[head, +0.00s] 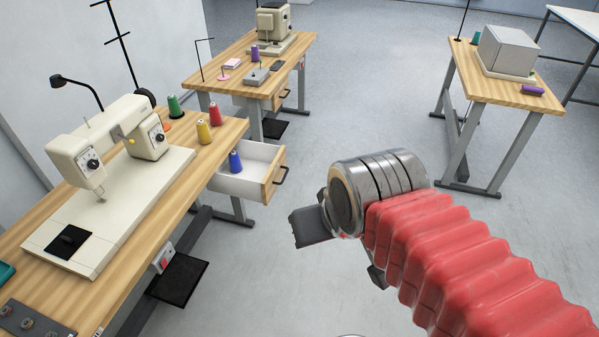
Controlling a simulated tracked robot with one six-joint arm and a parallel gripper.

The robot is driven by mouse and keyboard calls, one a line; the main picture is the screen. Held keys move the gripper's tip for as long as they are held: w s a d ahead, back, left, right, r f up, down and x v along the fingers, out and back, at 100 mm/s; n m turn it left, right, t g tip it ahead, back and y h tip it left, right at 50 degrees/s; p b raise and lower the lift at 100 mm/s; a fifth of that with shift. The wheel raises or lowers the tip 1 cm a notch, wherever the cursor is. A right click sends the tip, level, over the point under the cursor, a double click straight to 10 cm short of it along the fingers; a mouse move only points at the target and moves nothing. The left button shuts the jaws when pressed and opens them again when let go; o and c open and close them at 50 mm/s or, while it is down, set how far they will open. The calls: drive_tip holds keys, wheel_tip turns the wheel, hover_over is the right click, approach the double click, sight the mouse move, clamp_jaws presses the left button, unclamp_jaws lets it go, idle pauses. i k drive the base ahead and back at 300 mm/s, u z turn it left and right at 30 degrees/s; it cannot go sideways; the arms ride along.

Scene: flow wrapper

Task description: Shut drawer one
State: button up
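An open drawer (238,182) with white inside and a wooden front juts out from the right side of the near sewing table (150,225). Its dark bar handle (281,177) faces right. A second drawer (281,97) under the table behind also has a handle and seems slightly out.
Another table (505,90) stands at right. Floor between is clear.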

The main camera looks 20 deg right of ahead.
sight(264, 166)
drive_tip(key=z, duration=0.1)
drive_tip(key=i, duration=1)
drive_tip(key=u, duration=1.7)
drive_tip(key=k, duration=0.65)
